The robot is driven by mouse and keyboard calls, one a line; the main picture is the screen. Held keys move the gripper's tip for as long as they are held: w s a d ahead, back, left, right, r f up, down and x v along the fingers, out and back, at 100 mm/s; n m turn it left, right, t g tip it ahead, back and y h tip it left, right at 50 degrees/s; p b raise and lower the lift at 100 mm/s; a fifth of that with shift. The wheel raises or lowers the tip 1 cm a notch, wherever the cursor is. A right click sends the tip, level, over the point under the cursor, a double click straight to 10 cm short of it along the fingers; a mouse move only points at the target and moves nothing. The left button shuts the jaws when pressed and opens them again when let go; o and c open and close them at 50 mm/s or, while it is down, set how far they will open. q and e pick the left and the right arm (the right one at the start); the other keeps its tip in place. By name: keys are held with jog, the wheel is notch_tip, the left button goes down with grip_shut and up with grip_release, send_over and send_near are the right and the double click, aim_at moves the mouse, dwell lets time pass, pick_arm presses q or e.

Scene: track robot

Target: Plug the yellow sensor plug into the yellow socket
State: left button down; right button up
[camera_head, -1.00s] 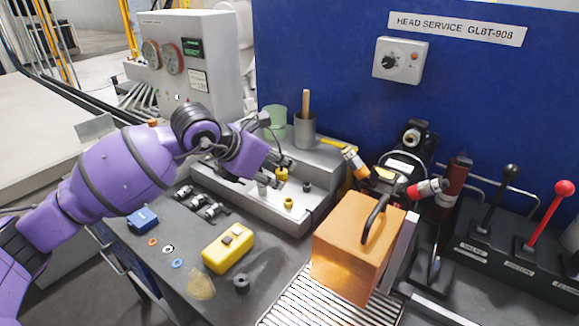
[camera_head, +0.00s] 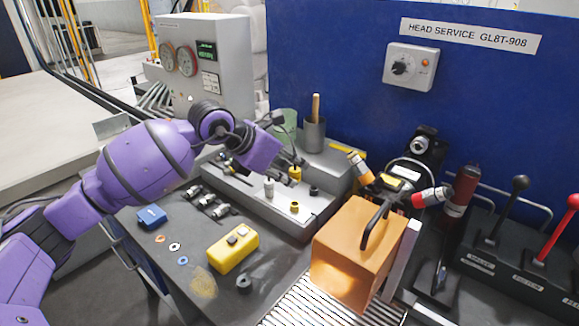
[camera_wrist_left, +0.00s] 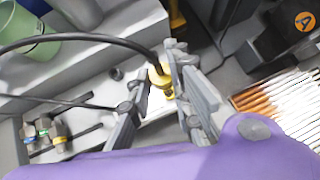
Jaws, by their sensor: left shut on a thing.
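The yellow sensor plug (camera_head: 295,172) is held in my left gripper (camera_head: 291,170), above the metal socket block (camera_head: 248,200). In the left wrist view the yellow plug (camera_wrist_left: 158,76) sits between the two fingers (camera_wrist_left: 172,98), with a black cable running from it to the left. The yellow socket (camera_head: 294,208) stands on the block just below the plug, with a visible gap in the head view. In the wrist view the plug and fingers hide much of what lies under them. My right gripper is not in view.
A grey-white socket (camera_head: 269,188) and a black one (camera_head: 314,190) flank the yellow socket. A grey cup (camera_head: 314,135) and a green cup (camera_head: 286,122) stand behind. An orange box (camera_head: 350,250) is at the right; a yellow case (camera_head: 232,250) lies in front.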

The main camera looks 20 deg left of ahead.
pick_arm(q)
notch_tip(320, 180, down, 4)
jog(key=shift+f+b, duration=0.15)
jog(key=shift+b, duration=0.6)
jog(key=shift+f, duration=0.4)
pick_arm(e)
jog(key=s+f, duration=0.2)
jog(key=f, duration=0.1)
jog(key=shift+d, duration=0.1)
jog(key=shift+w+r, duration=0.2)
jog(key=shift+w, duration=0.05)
pick_arm(q)
jog(key=shift+f+b, duration=0.75)
jog(key=shift+f, duration=0.7)
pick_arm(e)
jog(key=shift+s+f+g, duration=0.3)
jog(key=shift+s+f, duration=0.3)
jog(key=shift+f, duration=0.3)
pick_arm(q)
jog(key=c, duration=1.5)
grip_release()
jog(key=shift+r, duration=0.1)
jog(key=v, duration=1.2)
jog(key=shift+a, duration=0.1)
